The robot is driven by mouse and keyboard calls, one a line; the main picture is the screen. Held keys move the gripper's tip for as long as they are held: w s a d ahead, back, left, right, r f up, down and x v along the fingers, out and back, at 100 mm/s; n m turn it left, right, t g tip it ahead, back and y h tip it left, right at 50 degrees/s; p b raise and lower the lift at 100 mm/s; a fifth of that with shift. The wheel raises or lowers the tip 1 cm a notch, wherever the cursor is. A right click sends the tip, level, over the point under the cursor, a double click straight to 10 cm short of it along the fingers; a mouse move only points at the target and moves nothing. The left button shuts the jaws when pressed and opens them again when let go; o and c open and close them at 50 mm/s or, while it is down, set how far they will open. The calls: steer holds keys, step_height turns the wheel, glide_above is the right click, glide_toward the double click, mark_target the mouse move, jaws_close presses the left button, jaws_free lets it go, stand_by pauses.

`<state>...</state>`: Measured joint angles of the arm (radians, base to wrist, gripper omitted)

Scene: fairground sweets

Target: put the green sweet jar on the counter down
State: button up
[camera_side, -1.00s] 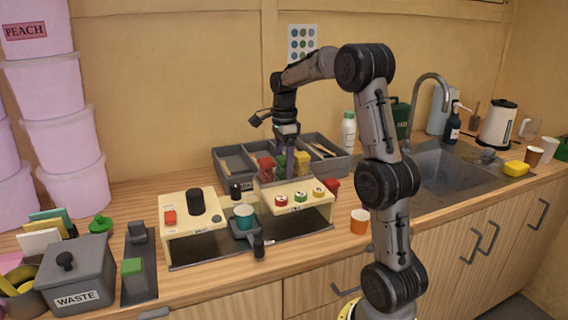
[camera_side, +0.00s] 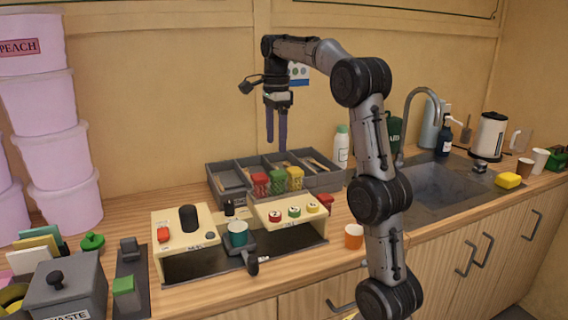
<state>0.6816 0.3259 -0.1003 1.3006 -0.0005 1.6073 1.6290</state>
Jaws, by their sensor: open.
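The green sweet jar (camera_side: 277,183) stands upright between a red jar (camera_side: 260,185) and a yellow jar (camera_side: 295,179), at the front of the grey divided tray (camera_side: 226,181). I cannot tell whether it stands inside a compartment or just before the tray, as the cream machine in front hides the bases. My gripper (camera_side: 276,145) is open and empty, its two purple fingers pointing down above the jars with a clear gap.
The cream machine (camera_side: 180,239) holds a teal cup (camera_side: 238,233). Another red jar (camera_side: 325,204) and an orange cup (camera_side: 354,236) stand to the right. A white bottle (camera_side: 342,149) is behind. The grey waste bin (camera_side: 66,288) is front left, the sink (camera_side: 436,190) right.

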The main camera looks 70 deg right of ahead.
steer(key=s+a+n+t, duration=0.1)
steer(key=s+a+n, duration=0.1)
steer(key=a+n, duration=0.65)
steer(key=s+a+f+n+t, duration=0.2)
steer(key=s+a+f+n, duration=0.3)
steer(key=s+a+n, duration=0.2)
steer(key=s+a+f+n+t, duration=0.2)
steer(key=s+a+f+n, duration=0.2)
steer(key=s+a+n, duration=0.3)
steer(key=a+n, duration=0.4)
steer(key=shift+f+t, duration=0.3)
steer(key=shift+f, duration=0.1)
